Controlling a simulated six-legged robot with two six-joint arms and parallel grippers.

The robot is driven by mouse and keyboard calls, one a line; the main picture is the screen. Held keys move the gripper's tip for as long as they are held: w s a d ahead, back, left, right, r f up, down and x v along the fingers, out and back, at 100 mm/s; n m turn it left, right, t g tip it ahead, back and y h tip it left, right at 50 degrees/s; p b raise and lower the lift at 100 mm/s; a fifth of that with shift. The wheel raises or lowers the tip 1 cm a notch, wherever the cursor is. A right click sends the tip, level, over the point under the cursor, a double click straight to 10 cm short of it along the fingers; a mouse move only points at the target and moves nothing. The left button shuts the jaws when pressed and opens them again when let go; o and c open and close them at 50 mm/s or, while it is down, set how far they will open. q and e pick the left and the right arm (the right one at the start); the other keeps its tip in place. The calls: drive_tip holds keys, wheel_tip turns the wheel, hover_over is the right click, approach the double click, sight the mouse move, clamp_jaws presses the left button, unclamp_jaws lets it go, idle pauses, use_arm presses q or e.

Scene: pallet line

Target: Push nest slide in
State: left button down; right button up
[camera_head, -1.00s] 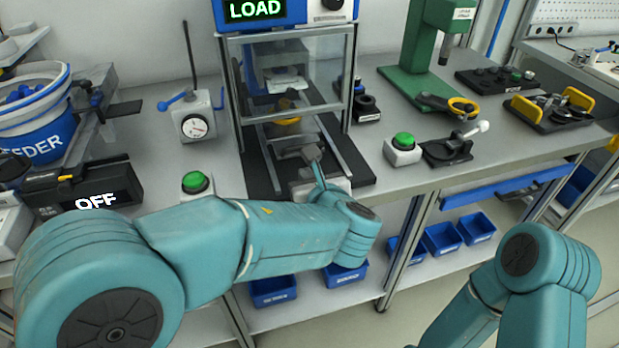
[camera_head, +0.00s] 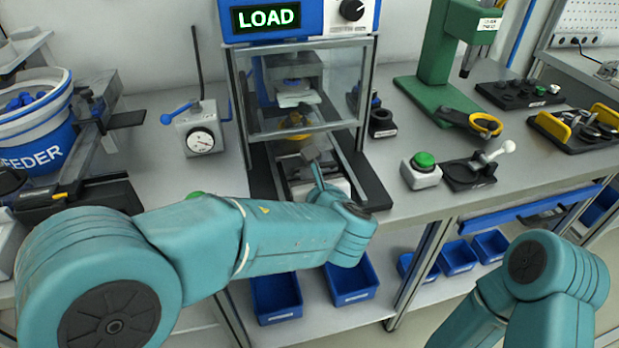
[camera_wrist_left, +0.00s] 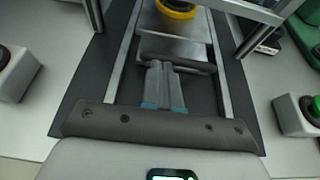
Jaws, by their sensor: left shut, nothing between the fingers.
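The nest slide (camera_wrist_left: 198,48) is a grey metal plate between two rails under the LOAD machine, with a dark handle bar (camera_wrist_left: 190,65) across its near end. A yellow round part (camera_wrist_left: 176,9) sits on it farther in; it also shows in the head view (camera_head: 297,131). My left gripper (camera_wrist_left: 162,68) is shut and empty, its fingertips at the near side of the handle bar; whether they press on it is hard to tell. In the head view my left gripper (camera_head: 314,163) reaches into the machine's front opening. My right gripper is out of view.
The LOAD machine (camera_head: 305,20) has clear panels and side posts close around the slide.

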use_arm(q)
drive_tip(key=shift+s, duration=0.1)
drive_tip(key=w, duration=0.1)
drive_tip(key=w+a, duration=0.1)
drive_tip(key=w, duration=0.1)
drive_tip(key=shift+w+a+p, duration=0.15)
drive_tip(key=shift+w+p, duration=0.1)
drive_tip(key=shift+p, duration=0.05)
drive_tip(key=shift+s+r, duration=0.1)
drive_tip(key=shift+r, duration=0.05)
